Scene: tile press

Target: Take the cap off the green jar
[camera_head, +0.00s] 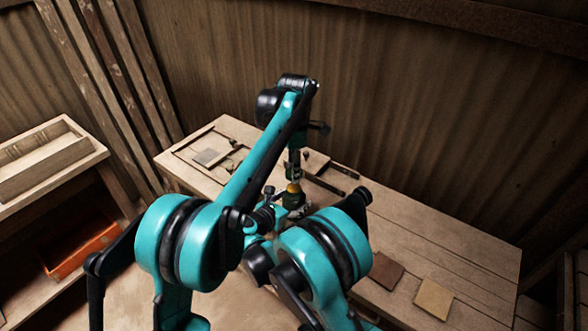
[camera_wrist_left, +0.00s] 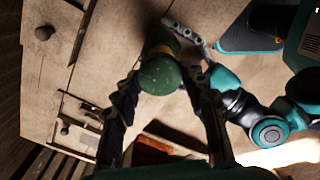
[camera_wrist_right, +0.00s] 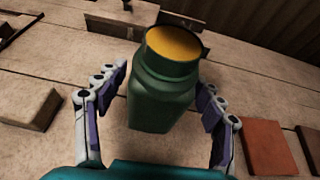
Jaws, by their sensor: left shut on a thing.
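The green jar (camera_wrist_right: 160,95) stands between the fingers of my right gripper (camera_wrist_right: 161,82); whether they touch it is unclear. Its round top shows a bare yellow face, with no finger or cap on it in the right wrist view. The jar also shows in the head view (camera_head: 293,201), below my left gripper (camera_head: 294,179), which points down. In the left wrist view a rounded, speckled green piece, which looks like the cap (camera_wrist_left: 160,77), sits between the fingers of my left gripper (camera_wrist_left: 165,73), shut on it. A yellow band and darker green show beyond it.
The wooden table (camera_head: 450,255) carries a reddish tile (camera_head: 385,270) and a tan tile (camera_head: 434,299) at the right. A grey tile (camera_head: 207,157) lies at the far left. The corrugated wall (camera_head: 400,110) stands behind the table. My two arms are close together.

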